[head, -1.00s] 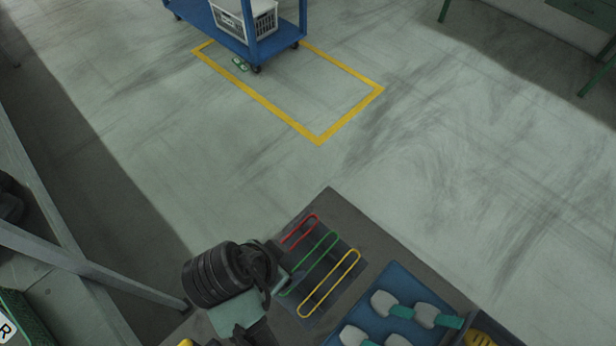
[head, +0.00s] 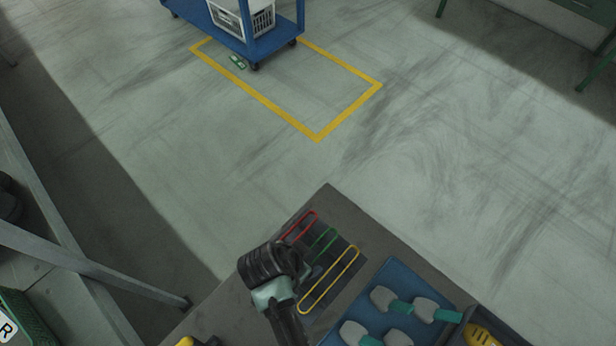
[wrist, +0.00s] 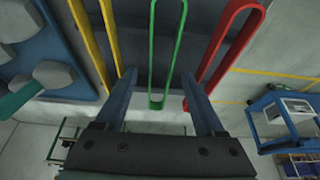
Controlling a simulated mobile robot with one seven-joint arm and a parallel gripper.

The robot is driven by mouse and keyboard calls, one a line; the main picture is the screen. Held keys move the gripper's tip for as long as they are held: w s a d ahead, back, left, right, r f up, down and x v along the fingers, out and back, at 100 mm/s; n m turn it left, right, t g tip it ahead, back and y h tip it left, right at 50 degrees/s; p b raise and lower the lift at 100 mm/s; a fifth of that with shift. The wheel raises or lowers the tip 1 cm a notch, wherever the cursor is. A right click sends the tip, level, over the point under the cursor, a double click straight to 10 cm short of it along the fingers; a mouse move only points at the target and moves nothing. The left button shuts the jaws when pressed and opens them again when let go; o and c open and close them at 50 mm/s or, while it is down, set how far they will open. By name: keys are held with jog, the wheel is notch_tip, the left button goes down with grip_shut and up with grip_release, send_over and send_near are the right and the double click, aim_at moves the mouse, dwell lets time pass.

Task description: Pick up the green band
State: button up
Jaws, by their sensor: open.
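The green band (head: 325,239) lies between a red band (head: 300,226) and a yellow band (head: 331,279) on a dark mat on the bench, partly hidden by my arm in the head view. In the wrist view the green band (wrist: 157,101) is a long upright loop, its near end between my gripper's fingers. My gripper (wrist: 163,90) is open and empty, one finger on each side of the green band. The left finger is close to the yellow band (wrist: 108,35) and the right finger close to the red band (wrist: 228,50). I cannot tell the height of the fingertips above the mat.
A blue tray (head: 393,270) with several grey-and-teal pieces lies right of the bands. A dark bin with a yellow item (head: 480,335) is beyond it. A blue cart (head: 228,28) with a white crate stands far off on the floor.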

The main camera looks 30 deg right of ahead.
jog(key=shift+f, duration=0.15)
grip_shut()
dwell(0.4)
